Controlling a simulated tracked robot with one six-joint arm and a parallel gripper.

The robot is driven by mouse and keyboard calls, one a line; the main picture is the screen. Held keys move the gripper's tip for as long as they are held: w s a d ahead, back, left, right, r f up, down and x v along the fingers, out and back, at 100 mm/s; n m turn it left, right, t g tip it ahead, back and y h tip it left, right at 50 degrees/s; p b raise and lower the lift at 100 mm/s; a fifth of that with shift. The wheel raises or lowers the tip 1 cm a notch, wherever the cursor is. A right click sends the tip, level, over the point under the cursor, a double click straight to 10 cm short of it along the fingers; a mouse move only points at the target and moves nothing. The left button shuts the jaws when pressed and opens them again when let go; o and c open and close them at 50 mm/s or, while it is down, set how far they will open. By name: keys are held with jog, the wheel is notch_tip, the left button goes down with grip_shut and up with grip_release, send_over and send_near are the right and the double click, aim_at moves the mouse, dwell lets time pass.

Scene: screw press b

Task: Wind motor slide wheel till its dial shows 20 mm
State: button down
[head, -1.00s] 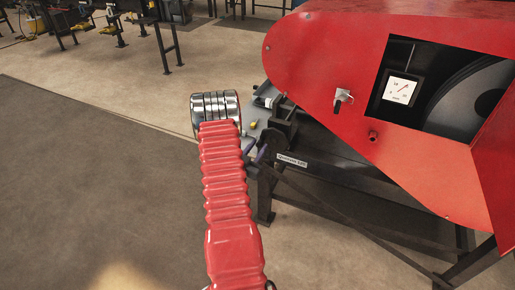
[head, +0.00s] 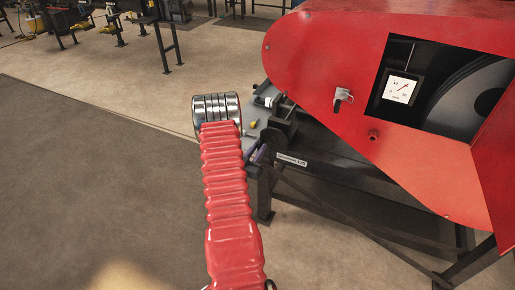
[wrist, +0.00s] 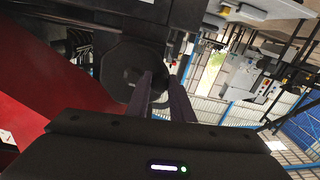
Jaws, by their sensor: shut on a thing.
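The dark, many-sided hand wheel (wrist: 122,68) is in the wrist view, just beyond my fingers. My gripper (wrist: 168,78) is shut at the wheel's right side, its two purple-grey fingers overlapping the rim. In the head view my gripper (head: 257,154) shows as small purplish fingers beside the machine's end, mostly behind my red arm. The wheel is hard to make out there. A white gauge (head: 400,88) sits in the red guard's window, its needle pointing up and right. Its figures are too small to read, and I cannot tell whether it belongs to the wheel.
The red guard (head: 350,60) fills the upper right, with a small switch (head: 343,96) on its face. A dark frame (head: 340,180) with a diagonal brace stands below it. The floor (head: 80,170) to the left is clear. Other machines stand at the back.

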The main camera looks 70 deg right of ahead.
jog(key=shift+s+f+n, duration=0.15)
jog(key=shift+f+n, duration=0.2)
jog(key=shift+n, duration=0.65)
jog(key=c, duration=1.6)
grip_release()
jog(key=shift+o, duration=0.2)
jog(key=shift+a, duration=0.1)
jog(key=w+a, duration=0.1)
jog(key=a, duration=1.2)
jog(key=shift+w+a, duration=0.15)
jog(key=shift+a, duration=0.2)
jog(key=shift+f, duration=0.15)
